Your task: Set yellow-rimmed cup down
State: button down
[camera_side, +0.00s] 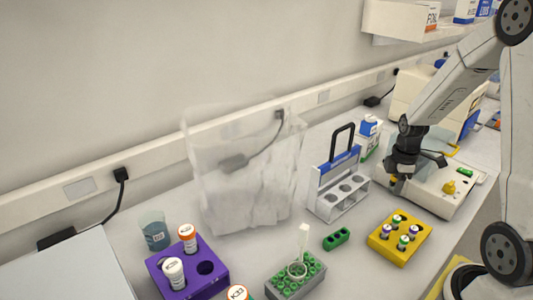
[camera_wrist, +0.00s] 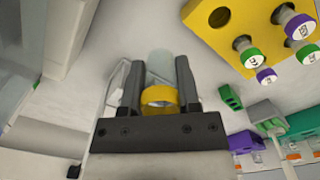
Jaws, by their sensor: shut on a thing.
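My gripper (camera_side: 398,184) hangs low, fingers down, between the white tube stand and the white machine at the right of the side view. In the wrist view my gripper (camera_wrist: 160,88) is shut on the yellow-rimmed cup (camera_wrist: 159,98). The yellow ring shows between the two fingers, and a pale see-through body extends past it. I cannot tell whether the cup touches the bench.
A yellow vial rack (camera_side: 400,250) stands in front of my gripper. The white tube stand (camera_side: 324,202), green block (camera_side: 337,239), grey-green rack (camera_side: 296,282) and purple holder (camera_side: 200,278) are further left. The white machine (camera_side: 447,200) is close on the right. Some bench (camera_side: 365,213) is bare.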

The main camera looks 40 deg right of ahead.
aim_at(384, 203)
jog(key=shift+w+d+f, duration=0.25)
jog(key=shift+w+f, duration=0.2)
jog(key=shift+f, duration=0.15)
jog(key=shift+w+d+f, duration=0.25)
jog(key=shift+w+f, duration=0.15)
jog(key=shift+f, duration=0.15)
jog(key=shift+w+d+f, duration=0.1)
jog(key=shift+w+f, duration=0.15)
jog(key=shift+f, duration=1.6)
jog(key=shift+f, duration=0.1)
jog(key=shift+c, duration=1.6)
grip_release()
notch_tip(384, 203, up, 12)
